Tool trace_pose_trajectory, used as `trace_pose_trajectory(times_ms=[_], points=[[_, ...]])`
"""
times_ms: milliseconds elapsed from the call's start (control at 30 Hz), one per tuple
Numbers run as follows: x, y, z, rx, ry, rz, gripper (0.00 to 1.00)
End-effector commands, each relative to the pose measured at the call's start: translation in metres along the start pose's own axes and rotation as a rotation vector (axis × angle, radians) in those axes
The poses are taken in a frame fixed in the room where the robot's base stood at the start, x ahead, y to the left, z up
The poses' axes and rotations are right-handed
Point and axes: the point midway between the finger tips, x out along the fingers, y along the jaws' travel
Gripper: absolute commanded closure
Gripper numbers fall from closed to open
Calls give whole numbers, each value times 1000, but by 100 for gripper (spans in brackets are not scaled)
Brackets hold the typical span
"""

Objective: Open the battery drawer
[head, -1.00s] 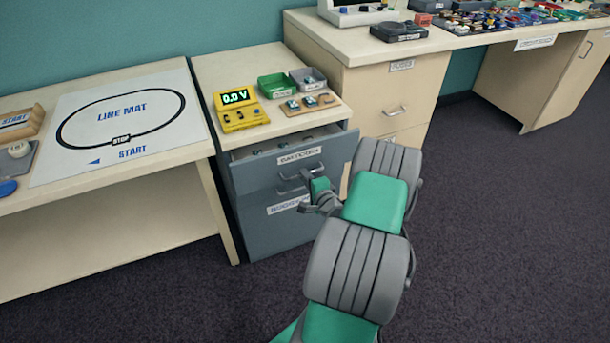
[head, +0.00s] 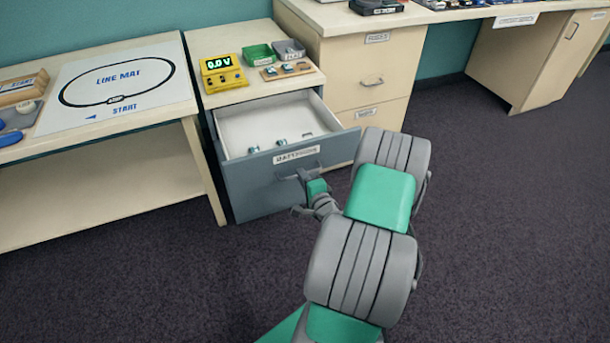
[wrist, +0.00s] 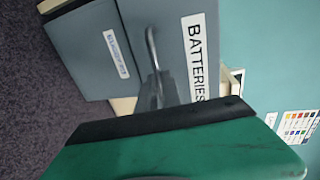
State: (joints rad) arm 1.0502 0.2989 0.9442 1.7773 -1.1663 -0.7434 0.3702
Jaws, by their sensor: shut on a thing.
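The battery drawer (head: 235,177) is a grey-blue drawer with a white label, pulled well out of its cabinet in the head view. Its white inside shows, with a few small batteries (head: 280,142) lying in it. In the wrist view the drawer front (wrist: 170,25) carries the label BATTERIES (wrist: 195,60) and a grey bar handle (wrist: 152,48). My gripper (head: 303,187) is at the drawer front, shut on the handle. In the wrist view its fingertips (wrist: 155,92) meet the handle; their exact hold is partly hidden by the gripper body.
A yellow meter (head: 222,73) reading 0.0 V, a green bin (head: 261,54) and a grey bin (head: 289,50) stand on the cabinet top. A line mat table (head: 180,100) is at left, a wooden drawer cabinet (head: 340,75) at right. Dark carpet (head: 500,220) is free.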

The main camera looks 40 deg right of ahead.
Motion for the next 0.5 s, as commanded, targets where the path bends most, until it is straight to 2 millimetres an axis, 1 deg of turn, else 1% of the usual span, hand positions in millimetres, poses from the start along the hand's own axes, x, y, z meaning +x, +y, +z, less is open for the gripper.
trace_pose_trajectory(times_ms=[33, 433, 467, 500], points=[[0, -1, -2, -4, 7, -2, 100], [1, -1, 1, -6, 4, -3, 100], [1, -1, 1, -6, 4, -3, 90], [1, -1, 1, -6, 4, -3, 87]])
